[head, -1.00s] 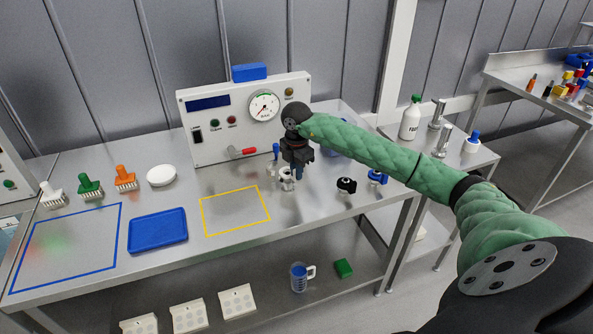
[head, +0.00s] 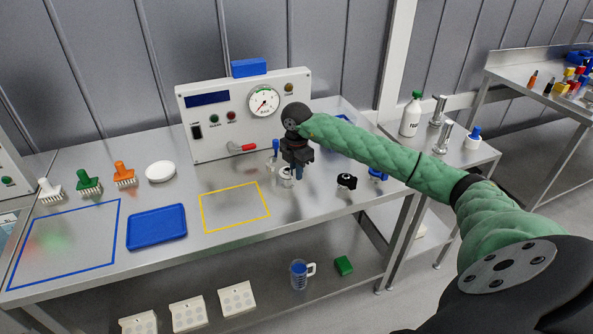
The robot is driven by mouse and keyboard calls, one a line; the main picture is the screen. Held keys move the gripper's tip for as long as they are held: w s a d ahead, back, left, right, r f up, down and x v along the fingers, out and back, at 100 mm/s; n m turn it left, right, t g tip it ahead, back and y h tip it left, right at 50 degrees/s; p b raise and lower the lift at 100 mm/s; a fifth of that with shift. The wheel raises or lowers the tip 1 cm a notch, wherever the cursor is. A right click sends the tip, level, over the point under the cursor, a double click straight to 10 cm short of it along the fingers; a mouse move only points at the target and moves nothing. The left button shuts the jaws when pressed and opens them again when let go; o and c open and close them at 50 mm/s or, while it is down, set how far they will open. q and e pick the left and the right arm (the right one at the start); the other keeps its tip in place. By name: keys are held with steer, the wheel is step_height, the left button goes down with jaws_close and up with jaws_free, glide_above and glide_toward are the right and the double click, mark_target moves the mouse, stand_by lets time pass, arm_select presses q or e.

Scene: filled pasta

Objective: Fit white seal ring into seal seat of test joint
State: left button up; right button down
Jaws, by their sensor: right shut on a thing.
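My right gripper (head: 298,169) points down over the steel bench, its arm coming in from the right. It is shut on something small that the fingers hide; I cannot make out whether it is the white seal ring. A small silvery fitting (head: 286,177), which looks like the test joint, stands at the fingertips, partly covered by them. I cannot tell whether the fingers touch it, and its seal seat is not discernible. No white seal ring shows clearly elsewhere. My left gripper is not in view.
A test panel (head: 215,135) with a gauge and red-handled lever stands behind. A black knob (head: 347,181) and a blue valve part (head: 377,174) lie right of the gripper. A yellow-outlined area (head: 235,207) to the left is empty, beside a blue tray (head: 157,227).

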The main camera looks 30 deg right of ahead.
steer(key=shift+s+f, duration=0.1)
steer(key=shift+f, duration=0.25)
stand_by(0.8)
steer(key=c, duration=1.5)
jaws_free()
steer(key=shift+o, duration=0.6)
steer(key=shift+r, duration=0.1)
steer(key=shift+o, duration=1.2)
steer(key=shift+r, duration=0.1)
steer(key=shift+w+d+r, duration=0.1)
steer(key=shift+w+r, duration=0.1)
steer(key=shift+r, duration=0.05)
